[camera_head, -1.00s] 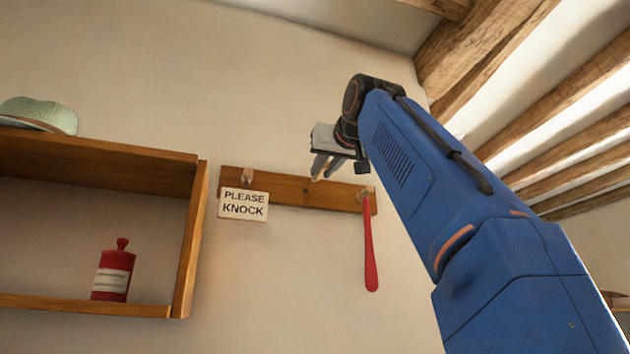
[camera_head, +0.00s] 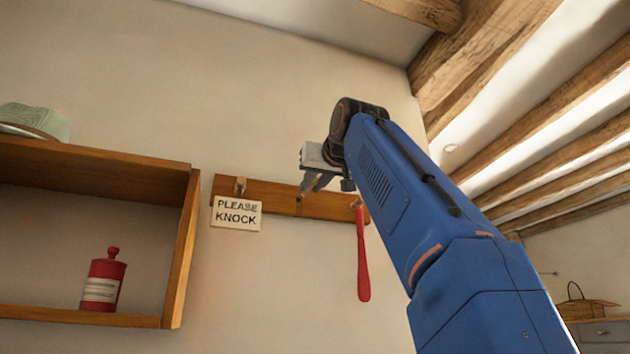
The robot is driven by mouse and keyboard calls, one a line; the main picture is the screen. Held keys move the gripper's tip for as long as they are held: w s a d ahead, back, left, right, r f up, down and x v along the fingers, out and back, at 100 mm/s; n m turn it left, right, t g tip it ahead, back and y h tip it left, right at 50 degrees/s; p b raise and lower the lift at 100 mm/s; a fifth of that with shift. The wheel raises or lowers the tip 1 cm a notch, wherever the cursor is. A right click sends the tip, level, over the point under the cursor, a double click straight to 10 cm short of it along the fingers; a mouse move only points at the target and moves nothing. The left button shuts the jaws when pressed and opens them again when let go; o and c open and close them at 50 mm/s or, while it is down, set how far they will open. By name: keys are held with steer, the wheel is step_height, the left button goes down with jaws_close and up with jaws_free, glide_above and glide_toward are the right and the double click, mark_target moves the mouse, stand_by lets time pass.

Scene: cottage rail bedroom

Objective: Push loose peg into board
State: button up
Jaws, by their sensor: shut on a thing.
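The wooden peg board (camera_head: 277,197) is fixed to the wall in the middle of the view. My gripper (camera_head: 309,190) is in front of its middle stretch, fingers pointing down and left. It is shut on the loose peg (camera_head: 302,195), of which only a small bit shows at the fingertips. I cannot tell whether the peg touches the board or is in a hole. A left peg (camera_head: 240,185) holds a "PLEASE KNOCK" sign (camera_head: 236,213). A right peg (camera_head: 357,204) holds a long red shoehorn-like thing (camera_head: 363,260).
A wooden wall shelf (camera_head: 182,240) stands left of the board, with a red bottle (camera_head: 103,281) inside and a pale green cap (camera_head: 38,121) on top. Ceiling beams (camera_head: 560,130) slope at upper right. A wicker basket (camera_head: 580,306) sits on furniture at lower right.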

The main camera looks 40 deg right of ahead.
mark_target(307, 191)
steer(key=shift+x, duration=1.5)
steer(key=shift+x, duration=1.6)
stand_by(0.5)
steer(key=o, duration=0.9)
steer(key=v, duration=1.7)
steer(key=shift+s, duration=0.15)
